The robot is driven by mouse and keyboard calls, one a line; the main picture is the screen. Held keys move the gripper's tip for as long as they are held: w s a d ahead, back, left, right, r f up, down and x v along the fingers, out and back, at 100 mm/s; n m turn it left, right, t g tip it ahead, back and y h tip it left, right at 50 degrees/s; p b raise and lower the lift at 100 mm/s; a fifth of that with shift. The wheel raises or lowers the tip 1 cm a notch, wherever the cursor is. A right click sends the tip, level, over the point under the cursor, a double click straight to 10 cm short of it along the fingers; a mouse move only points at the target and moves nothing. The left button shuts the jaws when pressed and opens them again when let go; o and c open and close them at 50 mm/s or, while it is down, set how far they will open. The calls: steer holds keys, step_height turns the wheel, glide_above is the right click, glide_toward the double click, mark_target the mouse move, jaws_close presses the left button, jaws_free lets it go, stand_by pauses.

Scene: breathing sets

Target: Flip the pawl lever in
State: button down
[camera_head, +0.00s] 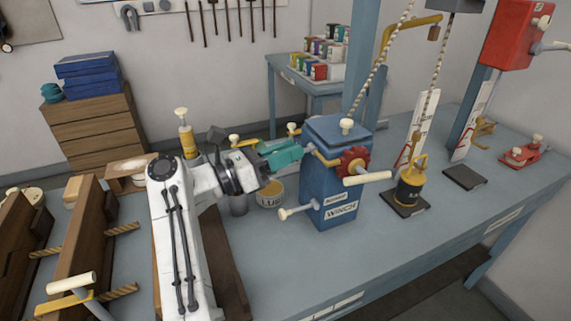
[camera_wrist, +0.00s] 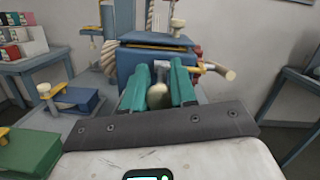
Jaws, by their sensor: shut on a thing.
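The blue winch box (camera_head: 328,190) stands on the bench with a red ratchet wheel (camera_head: 353,162) on its side. A brass pawl lever (camera_head: 326,159) with a cream knob reaches from beside the wheel toward my gripper. My gripper (camera_head: 300,151) has teal fingers and comes in from the left at the lever's knob end. In the wrist view, the two fingers of my gripper (camera_wrist: 163,84) stand on either side of the cream knob (camera_wrist: 157,96) and are shut on it. The fingers partly hide the knob and the lever's lower part.
A cream crank handle (camera_head: 367,177) sticks out beside the wheel. Another cream-knobbed lever (camera_head: 296,211) juts from the winch's lower left. A tin (camera_head: 270,194) stands behind my gripper.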

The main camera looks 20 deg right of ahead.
stand_by(0.3)
steer(key=c, duration=0.9)
jaws_free()
steer(key=a+f+b, duration=0.2)
steer(key=a+b, duration=0.2)
steer(key=a, duration=0.6)
steer(key=shift+s+a, duration=0.2)
steer(key=shift+a, duration=0.2)
steer(key=shift+r, duration=0.1)
